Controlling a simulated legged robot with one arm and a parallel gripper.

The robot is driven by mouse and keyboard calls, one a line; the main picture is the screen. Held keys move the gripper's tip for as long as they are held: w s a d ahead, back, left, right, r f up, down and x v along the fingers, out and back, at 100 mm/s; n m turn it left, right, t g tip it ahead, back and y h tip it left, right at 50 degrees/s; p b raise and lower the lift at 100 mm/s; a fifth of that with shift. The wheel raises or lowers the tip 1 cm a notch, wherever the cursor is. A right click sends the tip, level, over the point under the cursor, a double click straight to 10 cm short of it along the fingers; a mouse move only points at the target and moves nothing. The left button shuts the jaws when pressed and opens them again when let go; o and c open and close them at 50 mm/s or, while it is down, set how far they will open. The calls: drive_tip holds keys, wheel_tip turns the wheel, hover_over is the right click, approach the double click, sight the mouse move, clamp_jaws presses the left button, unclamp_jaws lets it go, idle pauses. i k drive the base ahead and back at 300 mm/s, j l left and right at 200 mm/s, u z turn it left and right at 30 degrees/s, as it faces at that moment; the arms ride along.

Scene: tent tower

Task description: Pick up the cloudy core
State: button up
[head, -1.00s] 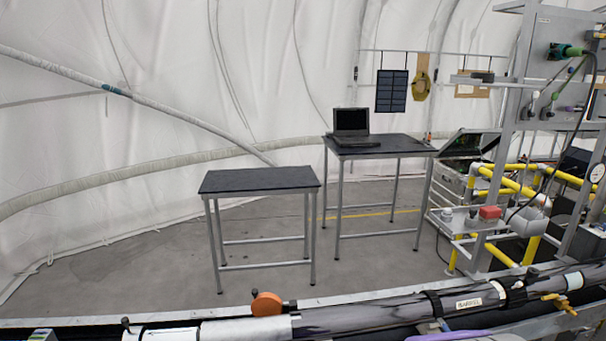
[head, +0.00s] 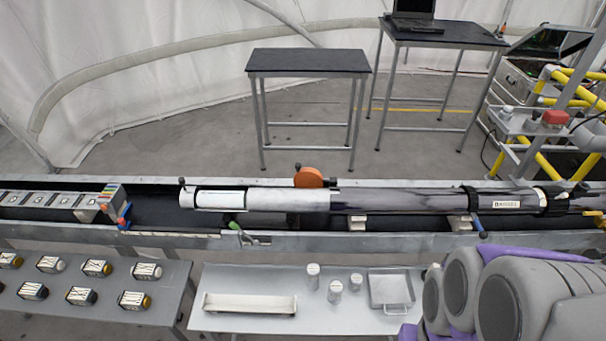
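No thing is clearly marked as the cloudy core. A long barrel (head: 390,201) lies across the conveyor-like bench, with a label on its right part. Its left part is a whitish, cloudy-looking cylinder (head: 285,199); I cannot tell if this is the core. An open slot shows near its left end. My arm, grey and purple, fills the lower right. My gripper's fingers are not in view.
A front table (head: 230,325) holds a long white tray (head: 249,305), small white jars (head: 335,290) and a square metal pan (head: 390,290). The grey left table (head: 165,285) stands beside it. An orange disc (head: 308,177) sits behind the barrel. A bare black-topped table (head: 310,60) stands behind.

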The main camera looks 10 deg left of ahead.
sight(205, 199)
drive_tip(key=u, duration=1.3)
